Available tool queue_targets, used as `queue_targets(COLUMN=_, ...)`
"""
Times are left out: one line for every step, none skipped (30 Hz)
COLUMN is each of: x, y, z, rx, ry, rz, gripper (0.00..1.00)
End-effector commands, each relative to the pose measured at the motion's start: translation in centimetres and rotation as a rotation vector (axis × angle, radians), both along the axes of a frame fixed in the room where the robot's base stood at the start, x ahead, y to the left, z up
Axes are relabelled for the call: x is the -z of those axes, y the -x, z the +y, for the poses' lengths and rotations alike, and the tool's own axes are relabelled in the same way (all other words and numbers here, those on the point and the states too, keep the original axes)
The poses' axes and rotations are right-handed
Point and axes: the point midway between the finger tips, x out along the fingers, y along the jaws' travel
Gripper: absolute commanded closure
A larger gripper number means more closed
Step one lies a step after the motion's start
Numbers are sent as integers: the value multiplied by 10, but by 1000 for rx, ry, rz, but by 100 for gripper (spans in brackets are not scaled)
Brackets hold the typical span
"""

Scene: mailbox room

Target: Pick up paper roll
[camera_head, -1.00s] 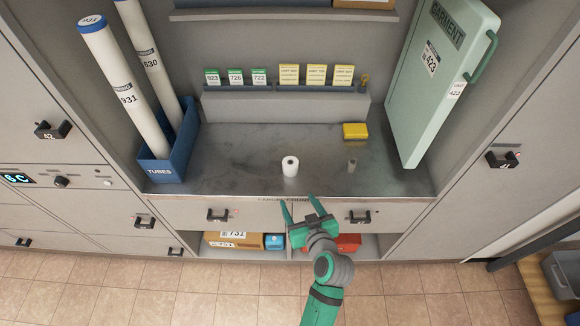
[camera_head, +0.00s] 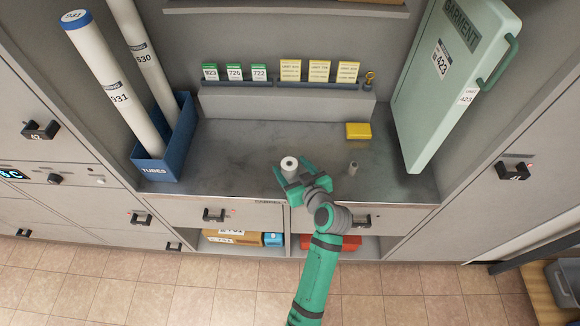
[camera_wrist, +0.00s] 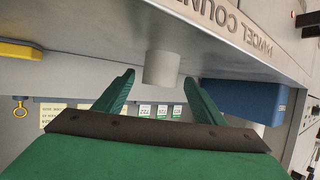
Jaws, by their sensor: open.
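The white paper roll (camera_head: 289,164) stands upright on the grey metal counter, near its front edge. My gripper (camera_head: 292,176) is open, with its green fingers reaching over the counter's front edge on either side of the roll. In the head view the fingers partly hide the roll's lower part. In the wrist view, which looks upside down, the roll (camera_wrist: 161,69) shows between and just beyond the two spread fingertips of my gripper (camera_wrist: 158,84). I cannot tell whether either finger touches it.
A small grey cylinder (camera_head: 353,168) stands to the right, and a yellow block (camera_head: 358,131) lies behind it. A blue tube bin (camera_head: 165,165) stands left, a green garment case (camera_head: 450,85) right. The counter (camera_head: 232,150) left of the roll is clear.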

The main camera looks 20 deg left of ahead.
Motion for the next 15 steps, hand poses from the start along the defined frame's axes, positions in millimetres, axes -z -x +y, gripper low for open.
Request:
queue_targets(x=1, y=-2, z=2, rx=0, ry=1, rz=-1, gripper=36)
queue_targets(x=1, y=-3, z=3, rx=0, ry=0, rz=-1, gripper=36)
queue_targets(x=2, y=-4, z=4, rx=0, ry=0, rz=-1, gripper=36)
queue_targets(x=3, y=-5, z=6, rx=0, ry=1, rz=-1, gripper=36)
queue_targets(x=4, y=-7, z=7, rx=0, ry=1, rz=-1, gripper=36)
queue_targets(x=6, y=-9, z=10, rx=-1, ry=0, rz=0, gripper=36)
queue_targets(x=7, y=-12, z=13, rx=-2, ry=1, rz=-1, gripper=36)
queue_targets(x=9, y=-15, z=16, rx=-1, ry=0, rz=0, gripper=36)
queue_targets(x=12, y=-19, z=20, rx=-1, ry=0, rz=0, gripper=36)
queue_targets(x=14, y=-21, z=23, rx=-2, ry=0, rz=0, gripper=36)
queue_targets(x=16, y=-24, z=26, rx=-3, ry=1, rz=1, gripper=36)
queue_targets(x=17, y=-28, z=30, rx=-4, ry=0, rz=-1, gripper=36)
queue_targets(x=18, y=-30, z=32, rx=-3, ry=-1, rz=-1, gripper=36)
queue_targets(x=20, y=-32, z=33, rx=-3, ry=0, rz=0, gripper=36)
queue_targets(x=21, y=-34, z=35, rx=-1, ry=0, rz=0, gripper=36)
